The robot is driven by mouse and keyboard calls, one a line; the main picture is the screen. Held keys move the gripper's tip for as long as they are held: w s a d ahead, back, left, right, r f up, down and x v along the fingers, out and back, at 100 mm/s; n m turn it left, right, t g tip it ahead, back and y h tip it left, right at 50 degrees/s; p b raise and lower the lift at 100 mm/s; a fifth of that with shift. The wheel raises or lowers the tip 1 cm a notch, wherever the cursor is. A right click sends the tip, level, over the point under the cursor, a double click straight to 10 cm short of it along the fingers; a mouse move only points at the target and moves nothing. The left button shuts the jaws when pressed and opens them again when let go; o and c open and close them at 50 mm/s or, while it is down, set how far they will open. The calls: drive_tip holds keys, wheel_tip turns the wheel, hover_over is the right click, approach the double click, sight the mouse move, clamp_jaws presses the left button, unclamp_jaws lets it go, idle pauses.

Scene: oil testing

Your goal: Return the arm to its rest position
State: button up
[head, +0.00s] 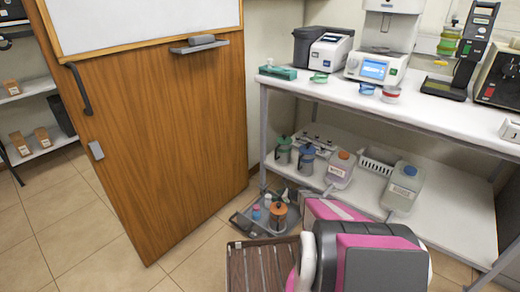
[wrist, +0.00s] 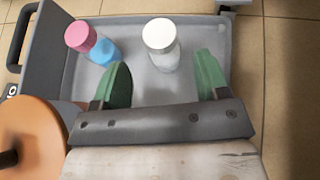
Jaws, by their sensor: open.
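My gripper (wrist: 163,85) shows in the wrist view with two green fingertips set wide apart and nothing between them. It is above a grey tray (wrist: 150,92) that holds bottles. A white-capped clear bottle (wrist: 161,45) stands in the tray just beyond the gap between the fingers. A blue bottle with a pink cap (wrist: 92,43) stands to its left.
The grey tray (head: 244,222) is low, near a wooden door (head: 150,130). An orange-lidded container (head: 278,216) stands in it. A white bench (head: 420,108) with instruments and a lower shelf (head: 450,215) with jugs are at right. Tiled floor (head: 70,235) is clear at left.

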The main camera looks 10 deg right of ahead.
drive_tip(key=s+a+r+n+g+h, duration=0.1)
drive_tip(key=s+a+r+n+g, duration=0.1)
drive_tip(key=s+a+r+n, duration=0.45)
drive_tip(key=s+a+r+n+g, duration=0.2)
drive_tip(key=s+r+n, duration=0.1)
drive_tip(key=r, duration=0.6)
drive_tip(key=s+d+r+n+g+h, duration=0.2)
drive_tip(key=s+r+n+h, duration=0.6)
drive_tip(key=s+r+n, duration=0.6)
drive_tip(key=s+d+r, duration=0.1)
drive_tip(key=s+r, duration=0.6)
drive_tip(key=s, duration=0.1)
drive_tip(key=shift+g+h, duration=0.3)
drive_tip(key=shift+h, duration=0.1)
drive_tip(key=shift+s+r+n, duration=0.1)
drive_tip(key=shift+n, duration=0.15)
